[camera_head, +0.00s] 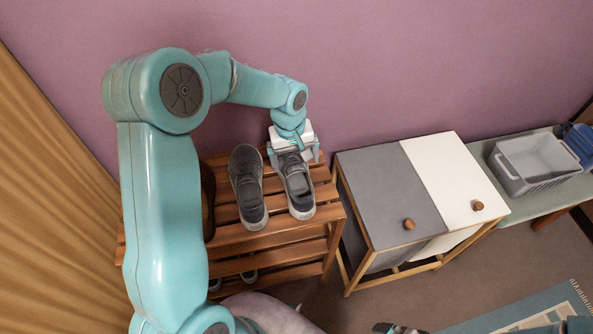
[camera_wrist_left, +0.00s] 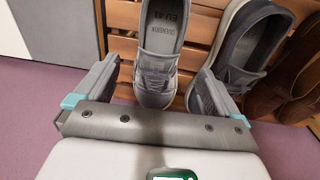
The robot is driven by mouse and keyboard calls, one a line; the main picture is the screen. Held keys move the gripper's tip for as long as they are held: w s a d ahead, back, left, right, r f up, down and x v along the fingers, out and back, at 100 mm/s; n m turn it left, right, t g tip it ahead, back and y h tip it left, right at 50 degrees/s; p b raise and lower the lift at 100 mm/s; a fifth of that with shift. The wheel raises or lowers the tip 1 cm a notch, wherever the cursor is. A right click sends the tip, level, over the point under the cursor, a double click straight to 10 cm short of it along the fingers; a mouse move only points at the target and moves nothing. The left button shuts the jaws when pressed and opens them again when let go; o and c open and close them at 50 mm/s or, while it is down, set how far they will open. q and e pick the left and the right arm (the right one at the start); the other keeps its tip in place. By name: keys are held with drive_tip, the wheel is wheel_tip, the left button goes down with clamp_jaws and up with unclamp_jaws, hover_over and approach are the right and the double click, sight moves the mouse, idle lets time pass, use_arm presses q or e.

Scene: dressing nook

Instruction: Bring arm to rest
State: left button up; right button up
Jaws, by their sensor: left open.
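My left gripper (camera_head: 293,156) is open above the back of the wooden shoe rack (camera_head: 285,236). Its fingers stand on either side of the toe end of a grey shoe (camera_head: 299,190). In the left wrist view the same shoe (camera_wrist_left: 160,60) lies between the open fingers (camera_wrist_left: 153,88), with a gap on the left; whether the right finger touches it cannot be told. A second grey shoe (camera_head: 247,186) stands to the left on the top shelf and also shows in the left wrist view (camera_wrist_left: 248,42).
Brown footwear (camera_head: 208,200) stands left of the grey shoes. A cabinet with a grey lid (camera_head: 385,190) and a white lid (camera_head: 450,180) stands right of the rack. A grey bin (camera_head: 537,160) sits on a bench further right. The purple wall (camera_head: 400,60) is close behind.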

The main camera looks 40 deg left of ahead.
use_arm(q)
wheel_tip(320, 180, up, 3)
drive_tip(key=shift+f, duration=0.1)
drive_tip(key=shift+s+f, duration=0.1)
idle(0.5)
